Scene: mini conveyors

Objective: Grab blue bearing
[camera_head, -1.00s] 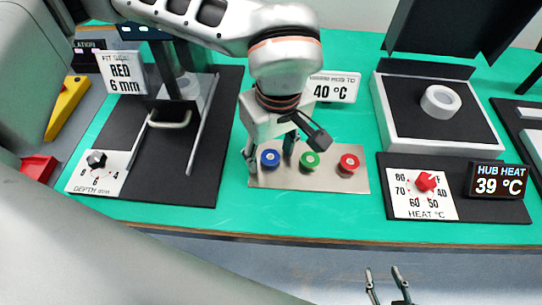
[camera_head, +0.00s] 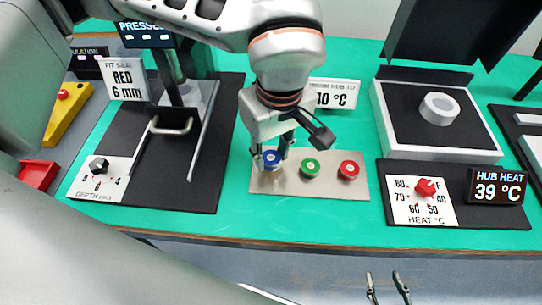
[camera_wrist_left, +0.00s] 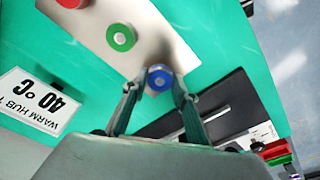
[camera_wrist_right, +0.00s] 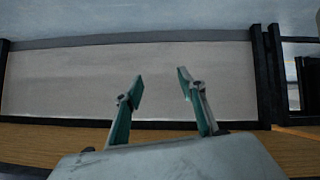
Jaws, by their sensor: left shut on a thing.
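The blue bearing (camera_head: 271,159) is at the left end of a light metal plate (camera_head: 318,187) on the green bench. My left gripper (camera_head: 272,160) is down over it, and its two fingers stand on either side of it. In the left wrist view the blue bearing (camera_wrist_left: 160,78) sits between the fingertips (camera_wrist_left: 157,85), and the gripper is shut on it. The green bearing (camera_head: 310,168) and the red bearing (camera_head: 349,169) are to its right on the plate. My right gripper (camera_head: 388,288) is open and empty in front of the bench; its fingers show apart in the right wrist view (camera_wrist_right: 160,90).
A press (camera_head: 183,100) with a "RED 6 mm" sign (camera_head: 122,78) and a depth dial (camera_head: 98,166) stands on the left. A heater (camera_head: 397,140) with a pale ring (camera_head: 439,108) stands on the right, with a red heat knob (camera_head: 425,187) and a "39 °C" display (camera_head: 497,186) before it.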

